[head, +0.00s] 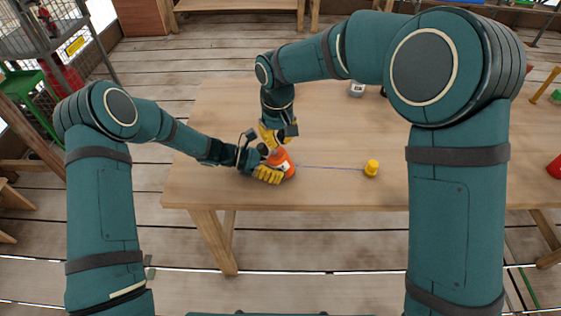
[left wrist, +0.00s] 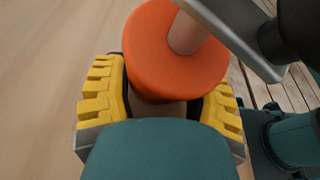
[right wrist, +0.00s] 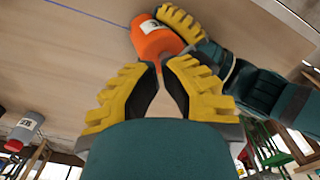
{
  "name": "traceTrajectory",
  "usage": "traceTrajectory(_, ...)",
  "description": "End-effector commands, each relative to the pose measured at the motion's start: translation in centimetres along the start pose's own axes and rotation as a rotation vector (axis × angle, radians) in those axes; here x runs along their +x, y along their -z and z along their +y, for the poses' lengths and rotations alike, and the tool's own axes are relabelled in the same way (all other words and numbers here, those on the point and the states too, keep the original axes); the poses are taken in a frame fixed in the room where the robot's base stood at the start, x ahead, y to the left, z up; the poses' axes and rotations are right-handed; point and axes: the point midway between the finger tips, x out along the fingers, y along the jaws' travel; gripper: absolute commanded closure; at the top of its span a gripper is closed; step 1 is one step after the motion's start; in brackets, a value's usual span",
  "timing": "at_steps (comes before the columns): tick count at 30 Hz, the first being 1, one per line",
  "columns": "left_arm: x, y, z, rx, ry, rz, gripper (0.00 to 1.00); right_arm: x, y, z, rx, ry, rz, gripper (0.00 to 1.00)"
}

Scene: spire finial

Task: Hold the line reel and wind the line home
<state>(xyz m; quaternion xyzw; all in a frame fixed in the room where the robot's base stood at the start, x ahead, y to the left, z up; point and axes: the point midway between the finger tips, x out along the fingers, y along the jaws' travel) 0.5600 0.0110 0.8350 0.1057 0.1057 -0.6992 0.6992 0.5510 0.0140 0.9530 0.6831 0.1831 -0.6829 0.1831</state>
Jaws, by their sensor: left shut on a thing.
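The orange line reel (head: 286,161) is at the table's near left part. It carries a white label and also shows in the left wrist view (left wrist: 170,60) and right wrist view (right wrist: 158,42). My left gripper (head: 270,172) is shut around its body. A tan, knob-like piece (left wrist: 186,35) stands at the reel's end. My right gripper (head: 272,135) is just above the reel, its fingertips close together; whether they grip the knob is unclear. A thin blue line (head: 330,167) runs from the reel to a yellow piece (head: 371,168) on the table.
The wooden table (head: 340,125) is mostly clear around the line. A red object (head: 555,166) is at the right edge. A metal rack (head: 50,40) and a green stool (head: 28,95) are off to the left.

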Motion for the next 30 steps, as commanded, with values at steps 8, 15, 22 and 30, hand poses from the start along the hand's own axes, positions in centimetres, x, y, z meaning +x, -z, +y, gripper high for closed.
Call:
traceTrajectory(8,0.0,0.0,0.0,0.000,0.000,-0.001,0.59,0.0,0.3,0.0,0.000,0.000,0.000,1.00)
traceTrajectory(15,0.0,0.0,0.0,0.000,0.000,-0.001,0.59,0.0,0.2,0.0,0.000,0.000,0.000,1.00)
traceTrajectory(22,0.0,0.0,0.0,0.000,0.000,-0.001,0.59,-0.1,-0.2,-0.3,0.001,0.000,0.000,1.00)
traceTrajectory(30,0.0,0.0,0.0,0.000,0.000,0.000,0.59,-1.6,-0.2,-0.3,0.000,0.000,0.001,1.00)
